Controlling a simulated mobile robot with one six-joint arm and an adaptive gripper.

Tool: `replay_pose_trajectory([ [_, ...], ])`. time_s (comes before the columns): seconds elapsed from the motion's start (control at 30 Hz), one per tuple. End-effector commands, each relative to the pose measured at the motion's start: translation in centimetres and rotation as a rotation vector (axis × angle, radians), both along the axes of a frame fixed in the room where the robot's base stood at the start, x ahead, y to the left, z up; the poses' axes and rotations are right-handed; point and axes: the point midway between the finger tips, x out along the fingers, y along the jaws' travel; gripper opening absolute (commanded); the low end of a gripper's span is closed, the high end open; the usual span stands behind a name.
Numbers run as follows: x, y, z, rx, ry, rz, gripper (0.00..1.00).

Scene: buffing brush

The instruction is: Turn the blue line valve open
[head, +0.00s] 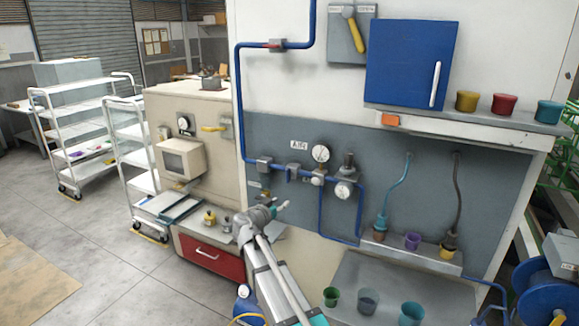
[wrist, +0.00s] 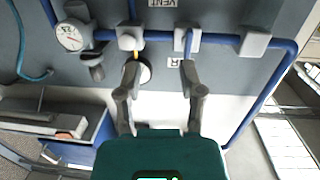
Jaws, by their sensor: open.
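A blue pipe (head: 238,110) runs down the wall and across the grey panel. On its level run sit a grey valve body (head: 293,171), a fitting below the AIR gauge (head: 320,153), and another gauge (head: 343,190). The wrist view shows the run upside down, with the valve body (wrist: 187,40) and the fitting (wrist: 130,38). My gripper (head: 284,207) is open and empty, below and left of the valve body in the head view. In the wrist view its fingertips (wrist: 161,70) point at the panel, apart from the pipe.
A red-handled valve (head: 275,45) sits higher on the pipe. A blue cabinet (head: 410,65), a shelf with cups (head: 500,103) and hanging hoses (head: 400,185) are to the right. A bench with a red drawer (head: 210,257) is left of my arm. The floor at left has room.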

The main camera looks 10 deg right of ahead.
Motion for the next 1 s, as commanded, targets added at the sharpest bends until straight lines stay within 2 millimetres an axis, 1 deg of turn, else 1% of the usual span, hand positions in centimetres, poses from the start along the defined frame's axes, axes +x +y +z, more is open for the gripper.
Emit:
replay_pose_trajectory([
  [0.03,1.0,1.1,1.5,-0.008,-0.035,0.021,0.5],
  [0.1,1.6,2.0,2.5,-0.016,-0.075,0.043,0.5],
  [0.2,2.2,2.8,3.3,-0.021,-0.108,0.064,0.5],
  [0.33,2.3,3.1,3.6,-0.023,-0.124,0.074,0.5],
  [0.73,2.5,3.0,3.5,-0.024,-0.123,0.073,0.5],
  [0.87,3.0,2.7,3.5,-0.023,-0.122,0.073,0.5],
  [1.0,4.1,2.0,3.5,-0.023,-0.122,0.073,0.5],
])
